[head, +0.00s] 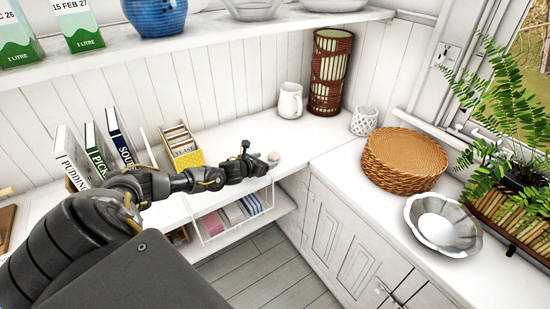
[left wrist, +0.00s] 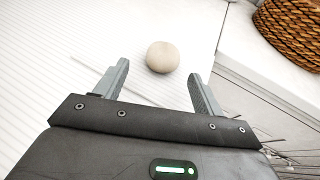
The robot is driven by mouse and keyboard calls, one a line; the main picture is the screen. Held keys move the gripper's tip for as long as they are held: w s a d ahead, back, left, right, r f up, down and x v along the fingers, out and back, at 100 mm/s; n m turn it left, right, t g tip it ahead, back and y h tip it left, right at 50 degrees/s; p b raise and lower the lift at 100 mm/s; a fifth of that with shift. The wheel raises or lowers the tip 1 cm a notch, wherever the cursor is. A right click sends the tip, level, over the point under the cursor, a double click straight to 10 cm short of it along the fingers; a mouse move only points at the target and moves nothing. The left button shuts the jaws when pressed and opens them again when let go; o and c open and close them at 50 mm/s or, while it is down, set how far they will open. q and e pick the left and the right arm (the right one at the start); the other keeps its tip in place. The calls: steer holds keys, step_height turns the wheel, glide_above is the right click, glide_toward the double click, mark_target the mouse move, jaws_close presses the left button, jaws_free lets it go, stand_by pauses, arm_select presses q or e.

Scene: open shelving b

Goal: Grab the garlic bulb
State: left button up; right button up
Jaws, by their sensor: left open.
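The garlic bulb (left wrist: 163,57) is a small round, pale beige thing on the white counter. In the left wrist view it lies just beyond my fingertips, roughly centred between them and apart from both. It also shows in the head view (head: 274,157) as a small pale lump near the counter's corner. My left gripper (left wrist: 158,78) is open and empty, its two grey fingers spread toward the bulb. In the head view the left gripper (head: 262,160) reaches over the counter with its tip beside the bulb. My right gripper is in neither view.
A white pitcher (head: 290,102) and a tall woven cylinder (head: 329,72) stand behind the bulb. A yellow box (head: 187,158) and several books are left of the gripper. A wicker stack (head: 403,160) and a metal bowl (head: 443,224) stand right. The counter's front edge is close.

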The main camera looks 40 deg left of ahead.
mark_target(271, 159)
arm_select(q)
steer(key=x, duration=0.4)
steer(key=shift+w+d, duration=0.2)
steer(key=shift+c, duration=0.4)
steer(key=c, duration=1)
